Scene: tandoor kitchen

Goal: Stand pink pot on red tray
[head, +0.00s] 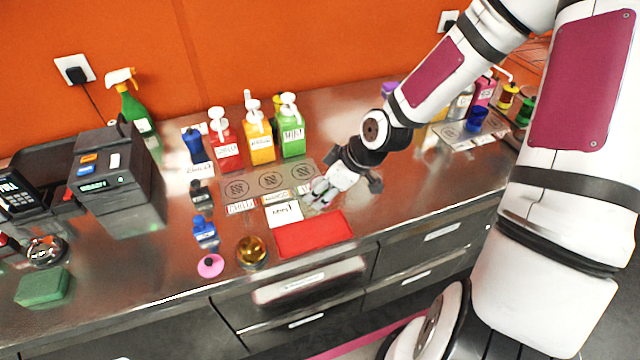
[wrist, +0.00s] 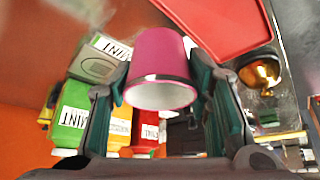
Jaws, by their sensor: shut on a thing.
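The pink pot (wrist: 163,60) sits between the two fingers of my gripper (wrist: 165,95) in the wrist view, its pale open end turned toward the camera. My gripper (head: 322,192) is shut on it, above the counter just behind the red tray. In the head view I cannot make out the pot at the gripper. The red tray (head: 314,234) lies flat and empty near the counter's front edge. The tray (wrist: 222,25) also shows in the wrist view, beyond the pot and to the right, apart from it.
A white label card (head: 284,213) lies behind the tray. An amber bowl (head: 251,251) and a pink ring-shaped thing (head: 210,265) are to its left. Red (head: 224,143), yellow (head: 259,138) and green (head: 291,135) pump bottles stand behind. Counter right of the tray is clear.

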